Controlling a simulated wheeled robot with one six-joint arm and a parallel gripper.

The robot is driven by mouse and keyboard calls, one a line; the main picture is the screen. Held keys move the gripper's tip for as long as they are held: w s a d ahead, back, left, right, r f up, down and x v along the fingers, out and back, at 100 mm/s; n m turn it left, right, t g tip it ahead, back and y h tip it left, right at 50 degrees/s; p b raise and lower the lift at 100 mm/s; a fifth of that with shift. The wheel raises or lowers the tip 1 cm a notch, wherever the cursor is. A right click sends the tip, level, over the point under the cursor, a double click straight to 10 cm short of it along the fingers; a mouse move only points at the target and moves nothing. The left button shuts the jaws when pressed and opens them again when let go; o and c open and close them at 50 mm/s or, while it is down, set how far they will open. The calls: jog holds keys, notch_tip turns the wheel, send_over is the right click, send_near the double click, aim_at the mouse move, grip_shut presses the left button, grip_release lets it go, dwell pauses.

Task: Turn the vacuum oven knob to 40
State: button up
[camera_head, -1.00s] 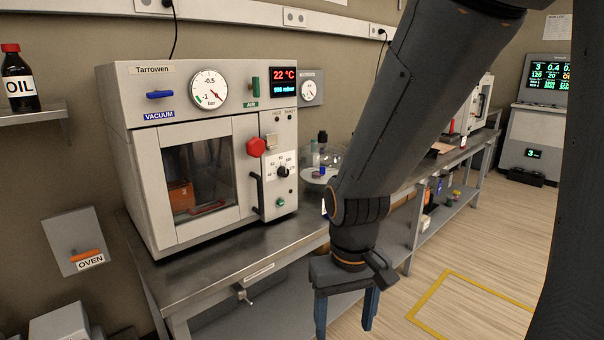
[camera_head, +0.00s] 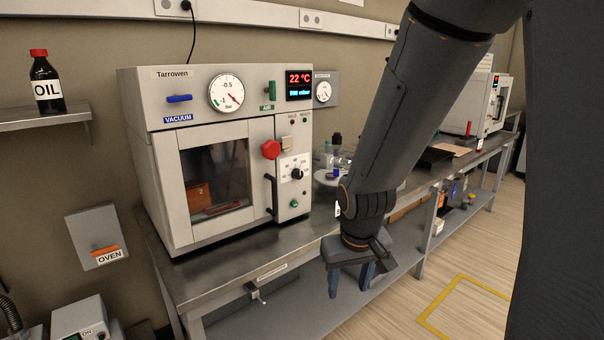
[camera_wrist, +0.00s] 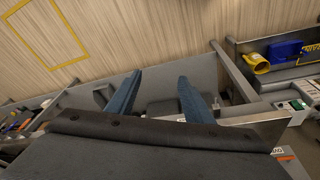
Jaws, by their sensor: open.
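The vacuum oven (camera_head: 160,110), labelled Tarrowen, stands on a metal bench in the head view. Its black knob (camera_head: 297,174) sits on a white dial plate at the right of the door; the pointer's exact setting is too small to read. The display (camera_head: 299,85) reads 22 °C in red. A red round knob (camera_head: 271,149) is above and left of the black one. My gripper (camera_head: 350,281) hangs in front of the bench, below and right of the oven, pointing down, open and empty. Its blue fingers also show apart in the wrist view (camera_wrist: 158,92).
The bench top (camera_head: 215,252) is bare before the oven. Glassware (camera_head: 335,155) stands on it right of the oven. An oil bottle (camera_head: 46,82) is on a wall shelf at left. An OVEN switch box (camera_head: 88,222) is on the wall. A yellow floor outline (camera_head: 440,300) lies at right.

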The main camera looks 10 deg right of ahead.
jog(key=w+d+r+n+t+p, duration=0.1)
jog(key=w+t, duration=0.1)
jog(key=w, duration=0.5)
jog(key=w+d+r+t+p, duration=0.1)
jog(key=w+r+t+p, duration=0.1)
jog(key=w, duration=0.6)
jog(key=w+d+r+n+t+p, duration=0.1)
jog(key=w+d+t, duration=0.15)
jog(key=w, duration=0.45)
jog(key=n+t+y+p, duration=0.3)
jog(key=t+y+p, duration=0.35)
jog(key=y, duration=0.25)
send_near(300, 174)
jog(key=x, duration=0.2)
jog(key=shift+p+x, duration=0.7)
jog(key=shift+x, duration=2.7)
jog(key=c, duration=1)
